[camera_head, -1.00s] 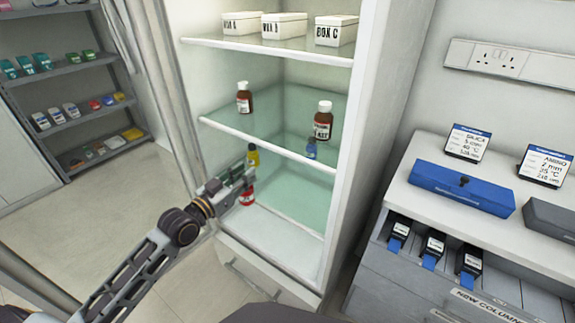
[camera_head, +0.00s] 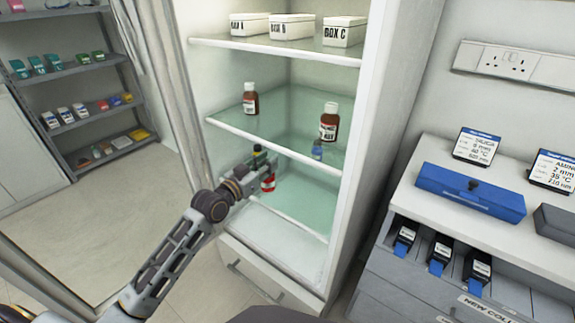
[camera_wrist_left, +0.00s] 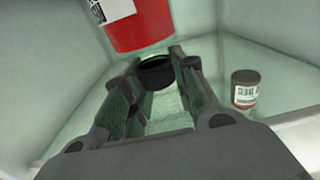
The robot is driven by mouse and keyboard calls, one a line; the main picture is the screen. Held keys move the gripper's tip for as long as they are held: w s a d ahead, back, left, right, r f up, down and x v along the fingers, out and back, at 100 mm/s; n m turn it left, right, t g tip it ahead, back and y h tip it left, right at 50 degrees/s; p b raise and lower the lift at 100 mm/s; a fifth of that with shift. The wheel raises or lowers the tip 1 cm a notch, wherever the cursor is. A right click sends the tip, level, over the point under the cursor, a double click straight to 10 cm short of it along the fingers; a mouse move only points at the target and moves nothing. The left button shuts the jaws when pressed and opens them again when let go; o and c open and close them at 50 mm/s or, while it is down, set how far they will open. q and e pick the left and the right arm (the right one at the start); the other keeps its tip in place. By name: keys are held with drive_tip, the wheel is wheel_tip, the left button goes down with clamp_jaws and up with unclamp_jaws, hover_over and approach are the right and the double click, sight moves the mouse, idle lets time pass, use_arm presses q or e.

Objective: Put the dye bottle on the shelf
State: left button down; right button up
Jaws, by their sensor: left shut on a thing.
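A red bottle (camera_head: 268,183) with a label hangs just below my left gripper (camera_head: 258,168), at the shelf unit's opening below the middle glass shelf (camera_head: 270,146). In the left wrist view, the red bottle (camera_wrist_left: 140,22) is past the fingertips and its black cap (camera_wrist_left: 157,72) is between the jaws of my left gripper (camera_wrist_left: 158,85). The jaws are shut on the cap. The bottle looks clear of the shelf, though its underside is hard to judge. My right gripper is out of view.
A yellow bottle (camera_head: 258,155) is mostly hidden behind my left gripper. A small blue bottle (camera_head: 317,150) stands to its right. Brown bottles (camera_head: 250,100) (camera_head: 329,124) stand on the middle shelf. White boxes (camera_head: 291,27) fill the top shelf. A bench with a blue case (camera_head: 470,190) is at right.

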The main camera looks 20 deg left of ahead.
use_arm(q)
drive_tip(key=shift+x, duration=0.9)
drive_tip(key=w+d+f+b, duration=0.2)
drive_tip(key=w+d+f, duration=0.1)
drive_tip(key=w, duration=0.5)
drive_tip(key=shift+w, duration=0.25)
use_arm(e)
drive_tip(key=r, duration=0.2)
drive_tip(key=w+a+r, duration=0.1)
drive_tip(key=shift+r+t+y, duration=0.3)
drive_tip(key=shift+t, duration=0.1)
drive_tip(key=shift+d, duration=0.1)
use_arm(q)
drive_tip(key=shift+f, duration=0.1)
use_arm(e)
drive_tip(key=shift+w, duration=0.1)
